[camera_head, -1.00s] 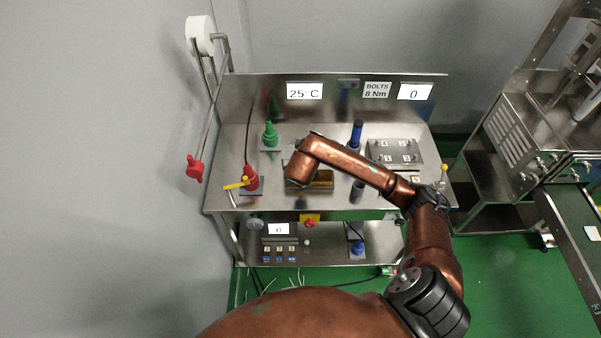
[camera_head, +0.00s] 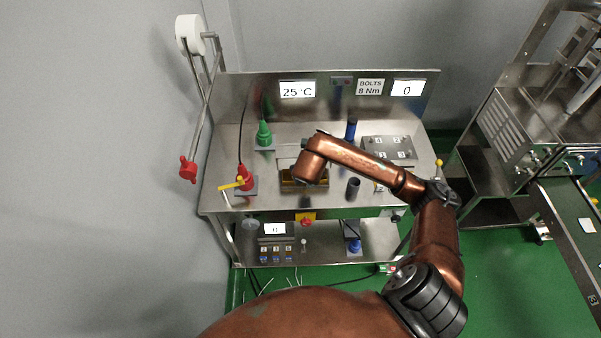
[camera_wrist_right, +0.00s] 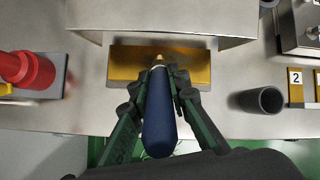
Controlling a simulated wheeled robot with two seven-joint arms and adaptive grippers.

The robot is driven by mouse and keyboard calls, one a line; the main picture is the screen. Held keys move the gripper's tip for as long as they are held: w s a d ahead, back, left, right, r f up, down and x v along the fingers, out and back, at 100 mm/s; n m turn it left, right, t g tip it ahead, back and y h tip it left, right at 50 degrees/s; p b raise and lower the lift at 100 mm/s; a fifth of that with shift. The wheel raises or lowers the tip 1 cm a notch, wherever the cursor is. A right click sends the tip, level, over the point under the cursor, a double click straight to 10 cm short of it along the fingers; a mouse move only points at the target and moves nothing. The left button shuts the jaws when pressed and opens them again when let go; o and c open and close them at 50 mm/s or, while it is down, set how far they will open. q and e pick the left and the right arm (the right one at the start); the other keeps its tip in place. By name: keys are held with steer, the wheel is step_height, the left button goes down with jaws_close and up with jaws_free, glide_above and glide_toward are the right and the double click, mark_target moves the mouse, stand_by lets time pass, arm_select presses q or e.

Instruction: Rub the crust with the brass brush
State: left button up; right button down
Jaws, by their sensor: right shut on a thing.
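My right gripper (camera_wrist_right: 159,82) is shut on a brush with a blue handle (camera_wrist_right: 159,120), seen in the right wrist view. The brush's small brass-coloured tip (camera_wrist_right: 158,60) points away from me, over a brown-gold block (camera_wrist_right: 195,66). I cannot tell whether the tip touches the block. No separate crust stands out on its surface. In the head view the block (camera_head: 318,184) sits on the bench, partly hidden by my right arm, which also hides the brush and right gripper. My left gripper is in neither view.
A metal housing (camera_wrist_right: 170,18) overhangs the block. To its right stands a dark open tube (camera_head: 353,188) and a plate with numbered tabs (camera_head: 390,150). A red fixture (camera_head: 245,178) with a yellow lever is at left; a green cone (camera_head: 264,133) stands behind.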

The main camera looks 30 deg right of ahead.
steer(key=shift+s+d+b, duration=0.55)
steer(key=shift+s+d, duration=1.15)
steer(key=shift+d, duration=1.15)
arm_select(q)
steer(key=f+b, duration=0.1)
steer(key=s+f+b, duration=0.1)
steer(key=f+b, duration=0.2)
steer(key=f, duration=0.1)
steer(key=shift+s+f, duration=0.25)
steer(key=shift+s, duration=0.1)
arm_select(e)
steer(key=w+a, duration=0.5)
steer(key=a, duration=0.3)
steer(key=shift+w+a, duration=0.15)
steer(key=shift+a, duration=0.15)
steer(key=shift+r, duration=0.1)
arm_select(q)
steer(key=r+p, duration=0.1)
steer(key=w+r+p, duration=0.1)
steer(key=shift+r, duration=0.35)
arm_select(e)
step_height(320, 180, up, 6)
steer(key=shift+f, duration=0.1)
